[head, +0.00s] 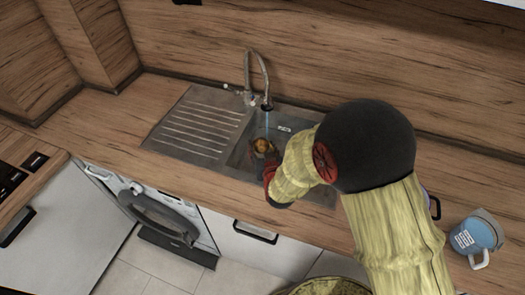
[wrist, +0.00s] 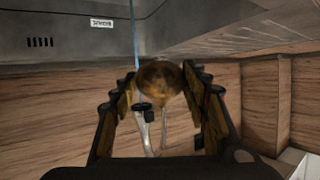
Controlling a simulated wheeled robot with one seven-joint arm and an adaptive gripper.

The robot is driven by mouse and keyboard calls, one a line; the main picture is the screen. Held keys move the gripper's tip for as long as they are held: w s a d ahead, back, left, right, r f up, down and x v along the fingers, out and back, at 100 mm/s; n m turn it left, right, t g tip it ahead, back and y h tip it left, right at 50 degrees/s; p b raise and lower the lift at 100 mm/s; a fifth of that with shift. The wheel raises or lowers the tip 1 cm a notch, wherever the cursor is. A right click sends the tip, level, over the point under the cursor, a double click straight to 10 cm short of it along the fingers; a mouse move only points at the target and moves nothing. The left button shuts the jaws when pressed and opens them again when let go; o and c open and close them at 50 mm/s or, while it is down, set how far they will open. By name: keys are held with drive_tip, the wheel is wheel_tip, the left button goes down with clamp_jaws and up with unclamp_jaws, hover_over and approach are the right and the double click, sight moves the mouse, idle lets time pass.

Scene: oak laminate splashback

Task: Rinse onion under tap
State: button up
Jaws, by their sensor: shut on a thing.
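The brown-gold onion (head: 262,146) is between the fingers of my gripper (head: 264,157), over the sink basin (head: 240,156). In the wrist view my gripper (wrist: 160,84) is shut on the onion (wrist: 159,76), with a finger on each side. The tap (head: 247,75) arches over the basin, and a thin blue stream of water (head: 267,121) falls from its spout. In the wrist view the water (wrist: 133,35) passes just left of the onion, and the tap (wrist: 148,125) shows beyond the fingers. I cannot tell whether the water touches the onion. My arm hides part of the basin.
The ribbed drainboard (head: 200,130) lies left of the basin. A blue mug-like vessel (head: 476,237) stands on the counter at right. The wooden splashback (head: 330,60) rises behind the tap. The counter left of the drainboard (head: 110,125) is clear.

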drive_tip(key=w+d+f+b, duration=0.1)
drive_tip(key=w, duration=0.5)
drive_tip(key=w+d+f+b, duration=0.1)
drive_tip(key=w+b, duration=0.1)
drive_tip(key=w, duration=0.4)
drive_tip(key=shift+w+d+f, duration=0.25)
drive_tip(key=shift+w+d, duration=0.05)
drive_tip(key=shift+w, duration=0.05)
drive_tip(key=shift+d, duration=0.2)
idle(0.6)
drive_tip(key=shift+s+d+b, duration=0.15)
drive_tip(key=shift+d+b, duration=0.25)
drive_tip(key=shift+a, duration=0.1)
drive_tip(key=shift+a+b, duration=0.3)
drive_tip(key=shift+a, duration=0.2)
drive_tip(key=shift+d, duration=0.15)
